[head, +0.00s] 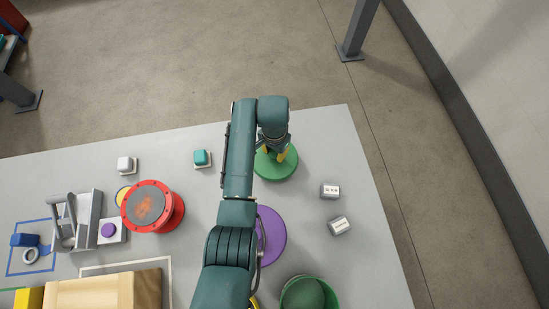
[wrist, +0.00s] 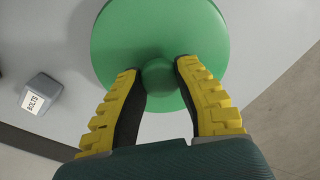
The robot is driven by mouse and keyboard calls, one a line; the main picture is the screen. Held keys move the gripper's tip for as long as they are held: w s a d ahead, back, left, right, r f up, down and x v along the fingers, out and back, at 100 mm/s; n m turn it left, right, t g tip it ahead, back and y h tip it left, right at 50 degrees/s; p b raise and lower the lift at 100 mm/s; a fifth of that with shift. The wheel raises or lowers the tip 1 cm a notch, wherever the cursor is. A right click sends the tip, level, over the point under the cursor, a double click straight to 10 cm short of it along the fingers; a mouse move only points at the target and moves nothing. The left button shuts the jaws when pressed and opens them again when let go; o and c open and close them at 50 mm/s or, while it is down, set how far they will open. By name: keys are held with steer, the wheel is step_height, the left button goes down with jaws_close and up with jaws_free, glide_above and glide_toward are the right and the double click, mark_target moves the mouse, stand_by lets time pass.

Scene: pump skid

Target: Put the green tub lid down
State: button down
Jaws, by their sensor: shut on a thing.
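The green tub lid (head: 276,166) is a flat green disc with a round knob, near the right far part of the grey table. It fills the upper middle of the wrist view (wrist: 160,40). My gripper (head: 283,153) has yellow-padded fingers, and in the wrist view (wrist: 160,75) they are shut on the lid's knob from both sides. I cannot tell whether the lid touches the table or hangs just above it. A green tub (head: 309,293) stands at the near edge of the head view, open at the top, with a dark green round shape inside.
A purple disc (head: 271,236) lies between the lid and the tub, partly behind my arm. Two small labelled blocks (head: 330,190) (head: 339,226) lie right of it. A red flanged part (head: 153,207), a teal button (head: 201,157) and a grey caddy (head: 88,222) are left. The table's far right corner is clear.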

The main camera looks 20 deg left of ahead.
mark_target(274, 156)
step_height(274, 156, down, 4)
steer(key=shift+w+r+b, duration=0.1)
steer(key=shift+r+b, duration=0.1)
steer(key=shift+b, duration=0.75)
steer(key=shift+r, duration=0.1)
steer(key=c, duration=0.8)
jaws_free()
step_height(274, 156, up, 12)
steer(key=p, duration=0.6)
steer(key=shift+p, duration=0.35)
